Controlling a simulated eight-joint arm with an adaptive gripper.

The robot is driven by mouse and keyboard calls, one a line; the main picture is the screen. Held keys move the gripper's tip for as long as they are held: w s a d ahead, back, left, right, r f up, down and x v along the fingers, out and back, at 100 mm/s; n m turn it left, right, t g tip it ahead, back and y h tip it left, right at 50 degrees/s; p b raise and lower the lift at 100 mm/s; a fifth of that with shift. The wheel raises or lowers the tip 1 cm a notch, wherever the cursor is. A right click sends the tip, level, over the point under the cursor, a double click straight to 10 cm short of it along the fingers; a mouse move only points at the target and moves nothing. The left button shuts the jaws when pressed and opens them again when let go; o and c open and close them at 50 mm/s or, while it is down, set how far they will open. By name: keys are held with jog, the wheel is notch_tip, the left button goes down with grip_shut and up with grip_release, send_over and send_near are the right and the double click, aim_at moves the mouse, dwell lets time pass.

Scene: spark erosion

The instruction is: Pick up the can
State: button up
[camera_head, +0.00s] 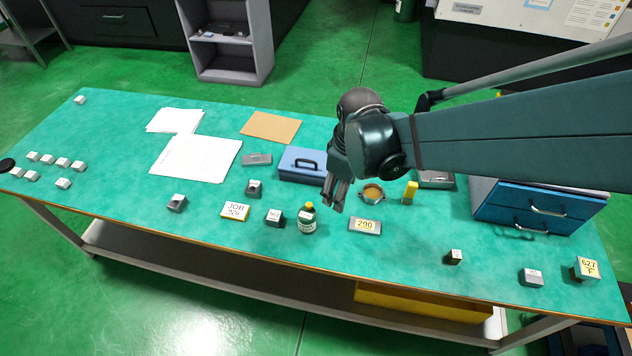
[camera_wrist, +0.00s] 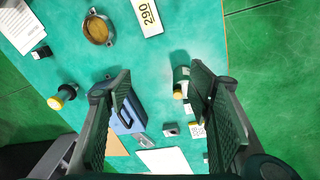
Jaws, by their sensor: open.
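The only can-like thing is a small green container (camera_head: 307,220) with a pale label and a yellow cap. It stands upright near the front edge of the teal table, left of my gripper. My gripper (camera_head: 335,198) is open and empty above the table, its fingers pointing down and slightly left. In the wrist view the container (camera_wrist: 181,82) shows beside the inner edge of the right finger, which seems to hide part of it. The gap between the fingers (camera_wrist: 160,95) shows bare table and no held thing.
A blue box (camera_head: 301,165) with a handle lies behind my gripper. A 290 block (camera_head: 364,226) and a round amber dish (camera_head: 372,194) are to its right. A dark block (camera_head: 274,217) stands close left of the container. A blue drawer unit (camera_head: 534,207) is far right.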

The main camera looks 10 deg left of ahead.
aim_at(307, 213)
jog(key=a+f+n, duration=0.1)
jog(key=a+f, duration=0.1)
jog(key=a, duration=0.1)
jog(key=s+a+f+n+p, duration=0.1)
jog(key=a+f, duration=0.1)
jog(key=a, duration=0.1)
jog(key=a+f+n+g, duration=0.1)
jog(key=a+f, duration=0.1)
jog(key=shift+s+a+n+h+p, duration=0.15)
jog(key=shift+a+n+h+p, duration=0.15)
jog(key=shift+a+n, duration=0.1)
jog(key=shift+s+a+f, duration=0.15)
jog(key=shift+a+f, duration=0.2)
jog(key=shift+a, duration=0.1)
jog(key=shift+f, duration=1.3)
jog(key=shift+f, duration=0.1)
jog(key=shift+f+b, duration=0.65)
jog(key=shift+f, duration=1.85)
jog(key=shift+c, duration=0.5)
jog(key=c, duration=1)
